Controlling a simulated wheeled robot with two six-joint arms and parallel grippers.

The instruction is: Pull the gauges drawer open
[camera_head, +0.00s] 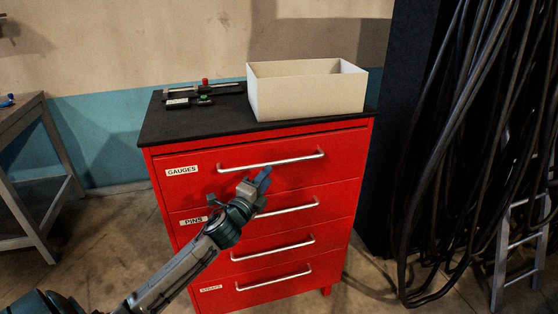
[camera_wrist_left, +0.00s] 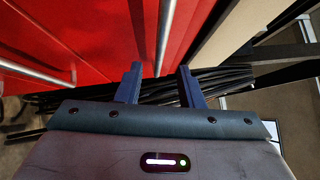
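The gauges drawer (camera_head: 195,182) is the top drawer of a red cabinet, labelled GAUGES, and looks closed. Its silver bar handle (camera_head: 290,159) runs across the front. My left gripper (camera_head: 264,177) is just below and in front of the handle's middle in the head view. In the left wrist view my left gripper (camera_wrist_left: 160,85) has its two dark fingers apart with nothing held. A silver bar, seemingly the gauges handle (camera_wrist_left: 165,35), lines up with the gap between them. I cannot tell whether it is inside the gap. My right gripper is not in view.
Lower drawers, including PINS (camera_head: 193,221), have similar handles. On the black cabinet top (camera_head: 215,125) stand an open cream box (camera_head: 310,98) and measuring tools (camera_head: 190,101). Black cables (camera_head: 470,150) hang at right, by a ladder (camera_head: 520,240). A bench (camera_head: 25,140) stands at left.

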